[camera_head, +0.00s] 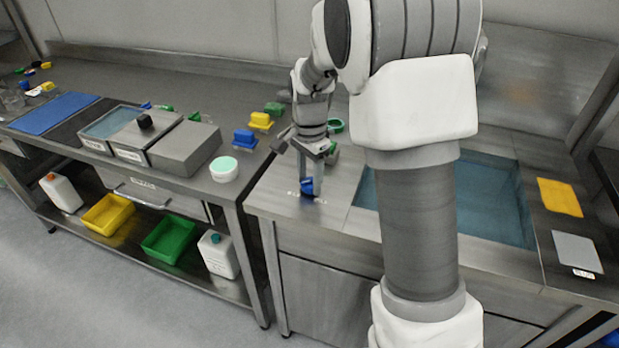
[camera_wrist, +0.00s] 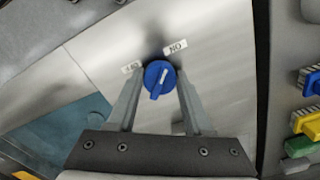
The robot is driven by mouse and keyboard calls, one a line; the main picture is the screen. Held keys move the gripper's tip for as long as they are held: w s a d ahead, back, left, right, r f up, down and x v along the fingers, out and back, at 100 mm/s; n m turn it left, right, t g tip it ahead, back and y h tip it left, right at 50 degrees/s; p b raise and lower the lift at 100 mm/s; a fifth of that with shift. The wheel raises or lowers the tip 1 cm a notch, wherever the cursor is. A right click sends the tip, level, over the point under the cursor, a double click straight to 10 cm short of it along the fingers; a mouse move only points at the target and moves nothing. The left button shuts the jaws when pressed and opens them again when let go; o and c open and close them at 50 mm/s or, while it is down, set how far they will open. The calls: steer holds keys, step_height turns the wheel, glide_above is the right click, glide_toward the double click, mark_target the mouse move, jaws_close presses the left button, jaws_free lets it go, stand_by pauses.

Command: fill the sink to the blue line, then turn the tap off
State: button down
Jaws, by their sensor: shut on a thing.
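The blue tap knob (camera_head: 308,187) stands on the steel counter left of the sink. My gripper (camera_head: 310,178) reaches down to it and is shut on it. In the wrist view the knob (camera_wrist: 159,78) sits between the two fingertips (camera_wrist: 160,92), and its white mark slants up and right, towards the ON label (camera_wrist: 176,47). The OFF label (camera_wrist: 131,67) is to its left. The sink (camera_head: 528,205) holds blue-green water (camera_head: 490,200), partly hidden behind my arm. The blue line and the spout cannot be made out.
A yellow sponge or cloth (camera_head: 559,197) and a grey pad (camera_head: 577,251) lie right of the sink. A white-rimmed round tub (camera_head: 224,168) and a grey box (camera_head: 184,147) stand on the left bench.

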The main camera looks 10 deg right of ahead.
steer(key=shift+n, duration=0.3)
steer(key=n+p, duration=0.2)
steer(key=n, duration=0.1)
steer(key=shift+r+n, duration=0.15)
steer(key=shift+n, duration=0.15)
steer(key=n+p, duration=0.1)
steer(key=n, duration=0.3)
steer(key=shift+s+d+n, duration=0.1)
steer(key=shift+n, duration=0.2)
steer(key=n+p, duration=0.1)
steer(key=n, duration=0.3)
steer(key=shift+p, duration=0.4)
steer(key=shift+d+n+p, duration=0.1)
steer(key=shift+n+p, duration=0.55)
steer(key=shift+n, duration=1.85)
steer(key=shift+c, duration=1.5)
jaws_free()
